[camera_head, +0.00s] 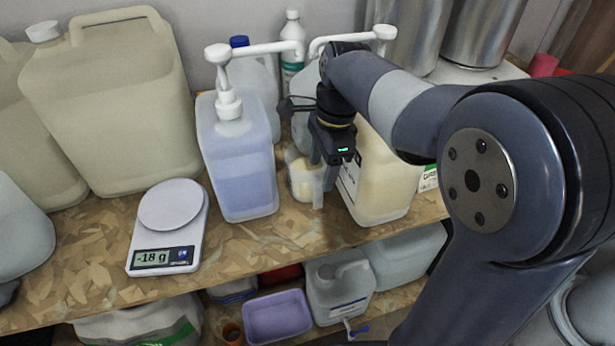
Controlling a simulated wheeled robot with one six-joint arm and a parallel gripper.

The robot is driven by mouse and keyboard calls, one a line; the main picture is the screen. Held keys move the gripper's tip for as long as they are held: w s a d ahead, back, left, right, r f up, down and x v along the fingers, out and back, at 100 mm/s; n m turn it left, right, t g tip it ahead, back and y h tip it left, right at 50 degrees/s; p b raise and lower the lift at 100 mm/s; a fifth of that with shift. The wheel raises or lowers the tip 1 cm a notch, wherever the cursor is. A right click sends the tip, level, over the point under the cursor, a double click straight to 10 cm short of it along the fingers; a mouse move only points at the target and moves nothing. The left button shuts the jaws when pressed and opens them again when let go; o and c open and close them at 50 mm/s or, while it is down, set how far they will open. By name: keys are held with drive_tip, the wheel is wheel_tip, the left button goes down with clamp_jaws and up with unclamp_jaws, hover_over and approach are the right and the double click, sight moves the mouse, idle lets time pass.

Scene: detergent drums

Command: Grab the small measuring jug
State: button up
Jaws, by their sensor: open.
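The small measuring jug (302,177) is a pale, translucent jug on the wooden shelf, between a blue pump bottle and a yellowish bottle. My gripper (318,178) points down right at the jug's right side and covers part of it. My gripper is open. Whether its fingers stand around the jug's handle or wall, or touch it, I cannot tell.
The blue pump bottle (240,165) stands close on the left and the yellowish bottle (378,185) close on the right. Bottles stand behind. A scale (170,220) reading -18 g and large canisters (110,105) are at left. A lower shelf holds a purple tub (277,316).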

sight(319, 179)
drive_tip(key=shift+w+a+f+p, duration=0.1)
drive_tip(key=shift+a+f+p, duration=0.1)
drive_tip(key=shift+f, duration=1.15)
drive_tip(key=shift+a+f+p, duration=0.15)
drive_tip(key=shift+a+f, duration=0.05)
drive_tip(key=shift+f, duration=1.1)
drive_tip(key=shift+c, duration=0.5)
clamp_jaws()
